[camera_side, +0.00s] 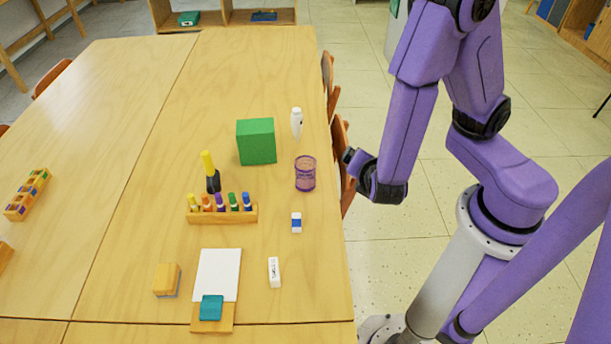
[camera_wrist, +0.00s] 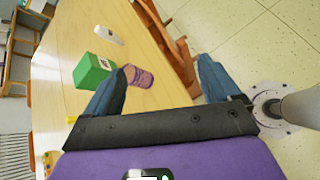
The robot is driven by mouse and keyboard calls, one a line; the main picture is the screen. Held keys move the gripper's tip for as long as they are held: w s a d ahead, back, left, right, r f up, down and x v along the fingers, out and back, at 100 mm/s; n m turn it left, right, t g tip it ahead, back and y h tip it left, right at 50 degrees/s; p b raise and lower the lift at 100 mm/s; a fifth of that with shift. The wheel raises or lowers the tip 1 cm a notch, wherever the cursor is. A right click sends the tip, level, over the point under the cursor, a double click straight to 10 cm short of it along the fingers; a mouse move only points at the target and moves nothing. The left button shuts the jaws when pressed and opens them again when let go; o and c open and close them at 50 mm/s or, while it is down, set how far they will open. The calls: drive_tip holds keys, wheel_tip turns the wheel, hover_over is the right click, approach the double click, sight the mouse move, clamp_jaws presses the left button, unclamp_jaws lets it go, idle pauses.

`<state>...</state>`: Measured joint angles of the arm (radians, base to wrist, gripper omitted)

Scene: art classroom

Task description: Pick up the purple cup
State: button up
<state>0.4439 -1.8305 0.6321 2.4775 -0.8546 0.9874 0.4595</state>
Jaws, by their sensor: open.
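The purple cup (camera_side: 305,174) is a mesh-like cylinder standing on the wooden table near its right edge in the side view. In the wrist view the purple cup (camera_wrist: 139,77) shows beside the left finger, beyond the fingertip. My gripper (camera_wrist: 158,82) is open and empty, with its two blue-grey fingers wide apart. It points over the table's edge and the floor, apart from the cup. In the side view the gripper's fingers cannot be made out clearly.
A green block (camera_side: 256,141) and a white bottle (camera_side: 297,122) stand close behind the cup. A marker rack (camera_side: 222,213), a blue-and-white eraser (camera_side: 296,222) and a white eraser (camera_side: 274,272) lie nearer. Chairs (camera_side: 340,150) stand along the right edge.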

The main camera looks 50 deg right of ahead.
wheel_tip(320, 180, down, 5)
drive_tip(key=w+a+n+t+y, duration=0.1)
drive_tip(key=w+a+n+t, duration=0.1)
drive_tip(key=w+n+t, duration=0.3)
drive_tip(key=n+t+y, duration=0.1)
drive_tip(key=n+y, duration=0.3)
drive_tip(key=n, duration=0.4)
approach(311, 180)
drive_tip(key=x, duration=0.6)
drive_tip(key=shift+w+d+f, duration=0.15)
drive_tip(key=shift+d, duration=0.1)
drive_tip(key=shift+x, duration=3.1)
drive_tip(key=shift+a, duration=0.1)
drive_tip(key=shift+c, duration=0.4)
drive_tip(key=c, duration=1)
